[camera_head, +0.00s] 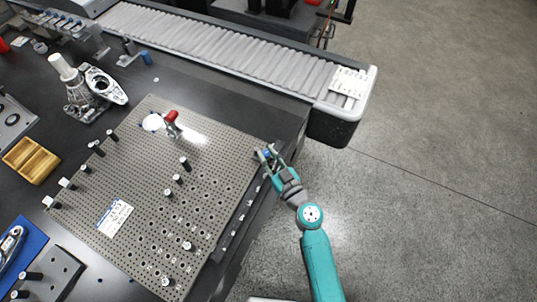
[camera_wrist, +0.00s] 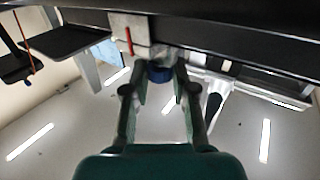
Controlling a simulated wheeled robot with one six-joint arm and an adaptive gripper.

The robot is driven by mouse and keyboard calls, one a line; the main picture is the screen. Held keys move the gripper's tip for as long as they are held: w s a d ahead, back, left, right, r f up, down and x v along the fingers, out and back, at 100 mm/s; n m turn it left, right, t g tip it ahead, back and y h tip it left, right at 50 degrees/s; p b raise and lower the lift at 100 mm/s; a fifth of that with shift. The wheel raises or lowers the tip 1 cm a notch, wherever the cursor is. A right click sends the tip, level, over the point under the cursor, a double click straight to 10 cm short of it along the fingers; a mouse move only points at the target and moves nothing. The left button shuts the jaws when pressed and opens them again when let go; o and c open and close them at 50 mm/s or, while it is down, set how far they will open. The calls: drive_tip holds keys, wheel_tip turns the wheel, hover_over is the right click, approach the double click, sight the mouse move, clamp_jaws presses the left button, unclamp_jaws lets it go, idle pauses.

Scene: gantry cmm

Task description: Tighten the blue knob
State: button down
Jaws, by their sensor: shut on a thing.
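The blue knob (camera_wrist: 158,72) shows in the wrist view between the fingertips of my gripper (camera_wrist: 158,80). It sits against a pale block (camera_wrist: 128,36) with a red line on it. My gripper is shut on the knob, one finger on each side. In the head view my gripper (camera_head: 268,153) is at the right edge of the perforated plate (camera_head: 225,140), and a small bit of blue shows between its fingers. I cannot tell how far the knob is turned.
Several black pins stand on the plate, with a red-handled clamp (camera_head: 171,117) near its back. A roller conveyor (camera_head: 230,45) runs behind the table. A wooden tray (camera_head: 30,160) lies at the left. Open grey floor (camera_head: 440,200) is on the right.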

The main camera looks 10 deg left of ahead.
idle(0.3)
drive_tip(key=c, duration=0.9)
unclamp_jaws()
drive_tip(key=shift+c, duration=0.2)
drive_tip(key=v, duration=1.2)
drive_tip(key=shift+s+a, duration=0.1)
